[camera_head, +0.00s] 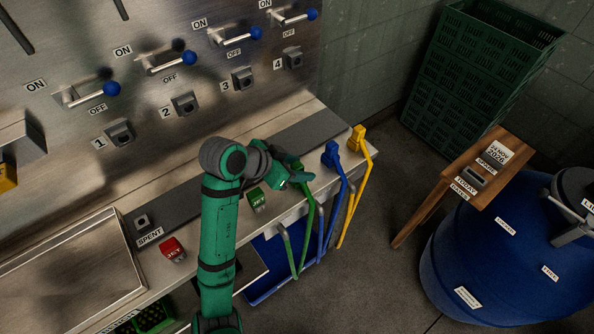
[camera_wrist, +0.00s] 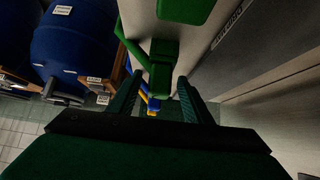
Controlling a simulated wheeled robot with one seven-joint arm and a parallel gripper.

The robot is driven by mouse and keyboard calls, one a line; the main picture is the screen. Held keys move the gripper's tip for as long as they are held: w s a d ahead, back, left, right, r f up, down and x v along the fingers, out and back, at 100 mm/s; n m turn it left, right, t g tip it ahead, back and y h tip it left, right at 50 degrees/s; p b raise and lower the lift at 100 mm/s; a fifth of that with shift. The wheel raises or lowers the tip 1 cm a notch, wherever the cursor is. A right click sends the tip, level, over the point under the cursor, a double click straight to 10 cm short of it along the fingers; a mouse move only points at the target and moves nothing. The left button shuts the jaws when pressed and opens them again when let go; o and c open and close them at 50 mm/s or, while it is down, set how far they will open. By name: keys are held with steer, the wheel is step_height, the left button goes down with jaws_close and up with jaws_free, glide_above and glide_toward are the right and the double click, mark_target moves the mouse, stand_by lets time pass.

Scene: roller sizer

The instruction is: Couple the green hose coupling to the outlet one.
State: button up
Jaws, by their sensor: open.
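The green hose coupling (camera_wrist: 160,76) stands at the bench's front edge with its green hose (camera_head: 307,225) hanging down. My gripper (camera_head: 294,180) is open beside it and partly covers it in the head view. In the wrist view, my gripper's fingertips (camera_wrist: 160,80) lie either side of the coupling; I cannot tell whether they touch it. Outlet one (camera_head: 120,134) is a dark square socket on the steel panel at the left, marked 1, with nothing on it. Its blue-knobbed lever (camera_head: 90,93) points right.
The blue coupling (camera_head: 331,155) and yellow coupling (camera_head: 358,138) stand just right of the green one. A green JET block (camera_head: 256,200) and a red JET block (camera_head: 173,250) sit on the bench. A wooden stand (camera_head: 460,170) and blue drum (camera_head: 490,260) are at the right.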

steer(key=shift+x, duration=1.6)
steer(key=shift+r, duration=0.1)
steer(key=c, duration=1)
